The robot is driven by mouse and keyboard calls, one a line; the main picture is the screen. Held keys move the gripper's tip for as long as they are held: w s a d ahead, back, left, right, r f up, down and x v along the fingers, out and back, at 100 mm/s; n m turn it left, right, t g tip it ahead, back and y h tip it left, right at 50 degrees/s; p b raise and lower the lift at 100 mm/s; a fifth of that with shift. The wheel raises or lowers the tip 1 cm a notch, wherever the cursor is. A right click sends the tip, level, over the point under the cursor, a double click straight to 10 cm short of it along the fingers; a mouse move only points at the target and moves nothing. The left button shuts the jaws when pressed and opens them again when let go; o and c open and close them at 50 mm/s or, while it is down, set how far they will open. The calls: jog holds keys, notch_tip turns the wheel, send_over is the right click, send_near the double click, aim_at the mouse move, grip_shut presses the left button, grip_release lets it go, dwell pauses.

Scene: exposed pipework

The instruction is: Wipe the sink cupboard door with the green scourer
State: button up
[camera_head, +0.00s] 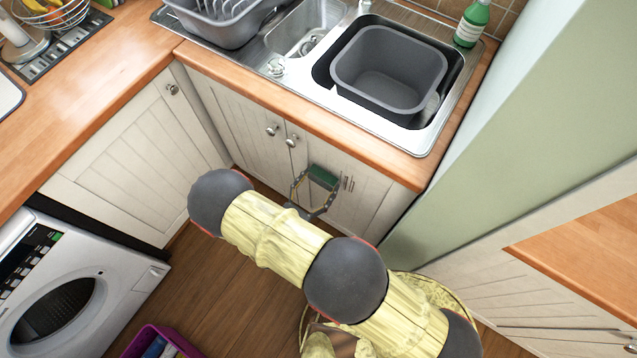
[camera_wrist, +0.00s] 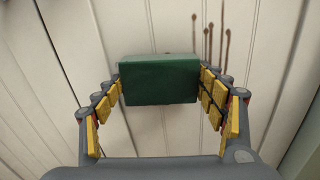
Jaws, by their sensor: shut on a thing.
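The green scourer (camera_wrist: 160,80) is a dark green block held between the yellow-padded fingers of my gripper (camera_wrist: 160,84). In the head view my gripper (camera_head: 316,190) is in front of the sink cupboard door (camera_head: 335,205), with the scourer (camera_head: 323,177) at its tip. The scourer is at or very close to the door; I cannot tell whether it touches. Several reddish-brown streaks (camera_wrist: 210,45) run down the pale panelled door, above and to the right of the scourer in the wrist view. They also show as small marks (camera_head: 348,184) in the head view.
The worktop edge (camera_head: 385,166) and steel sink with a grey basin (camera_head: 388,68) are above the door. Door knobs (camera_head: 291,141) stick out at its upper left. A green wall (camera_head: 500,150) is close on the right. A washing machine (camera_head: 75,290) and purple crate (camera_head: 160,342) are lower left.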

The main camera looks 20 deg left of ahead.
aim_at(330, 188)
jog(key=shift+d, duration=0.1)
